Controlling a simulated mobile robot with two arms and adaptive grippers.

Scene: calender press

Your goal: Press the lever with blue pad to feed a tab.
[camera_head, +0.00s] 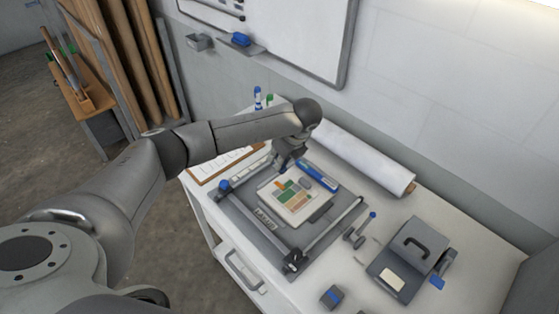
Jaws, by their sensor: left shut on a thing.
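A grey box-like device (412,250) with a dark handle stands on the right of the white table. A small lever with a blue pad (437,283) juts from its right side, apart from any gripper. No tab can be made out at this size. My left gripper (286,163) is far to the left, low over the back of a grey frame. It is shut, apparently on the upper end of a blue bar (318,176); the contact is too small to see clearly. My right gripper is not in view.
The grey frame (238,212) holds a board with a coloured sheet (291,196). A small blue-knobbed lever (361,230) stands between frame and device. A blue-grey block (331,297) lies at the front edge. A white roll (365,160) lies along the wall.

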